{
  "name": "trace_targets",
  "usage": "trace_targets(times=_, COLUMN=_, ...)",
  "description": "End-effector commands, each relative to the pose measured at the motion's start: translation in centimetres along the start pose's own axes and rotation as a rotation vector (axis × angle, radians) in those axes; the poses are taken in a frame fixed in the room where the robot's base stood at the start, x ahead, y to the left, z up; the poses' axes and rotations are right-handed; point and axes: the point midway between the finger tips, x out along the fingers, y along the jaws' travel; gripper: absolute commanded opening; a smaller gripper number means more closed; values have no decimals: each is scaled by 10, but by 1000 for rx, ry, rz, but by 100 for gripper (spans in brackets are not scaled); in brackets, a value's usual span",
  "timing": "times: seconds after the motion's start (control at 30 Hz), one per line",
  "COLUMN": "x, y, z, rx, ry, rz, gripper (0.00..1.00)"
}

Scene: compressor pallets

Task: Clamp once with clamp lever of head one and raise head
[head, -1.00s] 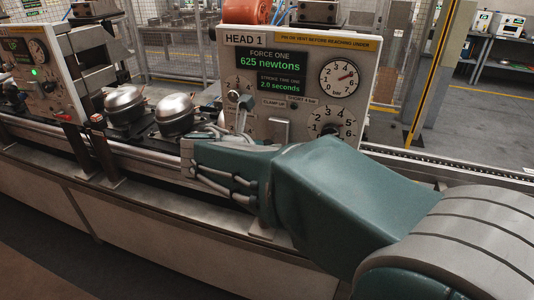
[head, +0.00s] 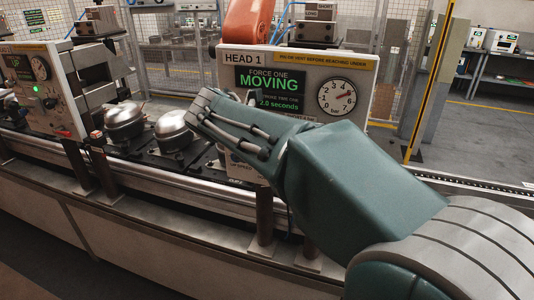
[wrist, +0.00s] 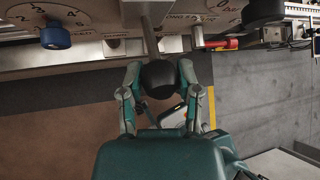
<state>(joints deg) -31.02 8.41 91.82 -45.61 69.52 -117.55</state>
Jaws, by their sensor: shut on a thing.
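Head 1 (head: 237,62) is a pale panel on posts above the conveyor. Its dark screen (head: 275,82) reads FORCE ONE MOVING, with a bar gauge (head: 337,96) to its right. My gripper (head: 202,106) reaches across the panel's lower left and hides the controls there. In the wrist view, my gripper (wrist: 158,66) is shut with a finger on each side of a black ball knob (wrist: 160,80). The knob sits at the end of a grey lever rod (wrist: 150,36) running up to the panel. I cannot read a label for this lever.
A blue knob (wrist: 54,37), another black knob (wrist: 264,10) and a red handle (wrist: 222,44) lie near the gripper. Domed metal compressor shells (head: 172,131) stand on the line left of head 1. A second panel (head: 40,90) stands further left.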

Motion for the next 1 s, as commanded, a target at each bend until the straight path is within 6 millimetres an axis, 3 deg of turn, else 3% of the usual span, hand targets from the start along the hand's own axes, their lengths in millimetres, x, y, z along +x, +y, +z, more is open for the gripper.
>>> trace_targets(times=0.13, x=0, y=2, z=1, rx=-1, ry=-4, rz=4, gripper=0)
trace_targets(times=0.17, x=0, y=2, z=1, rx=-1, ry=-4, rz=4, gripper=52)
trace_targets(times=0.2, x=1, y=1, z=0, rx=-1, ry=-3, rz=3, gripper=70)
trace_targets(times=0.23, x=1, y=1, z=0, rx=-1, ry=-3, rz=3, gripper=78)
trace_targets(times=0.67, x=-2, y=0, z=0, rx=1, ry=-2, rz=2, gripper=78)
trace_targets(times=0.77, x=-13, y=0, z=0, rx=0, ry=-3, rz=2, gripper=78)
trace_targets(times=1.0, x=-62, y=3, z=0, rx=0, ry=-4, rz=4, gripper=78)
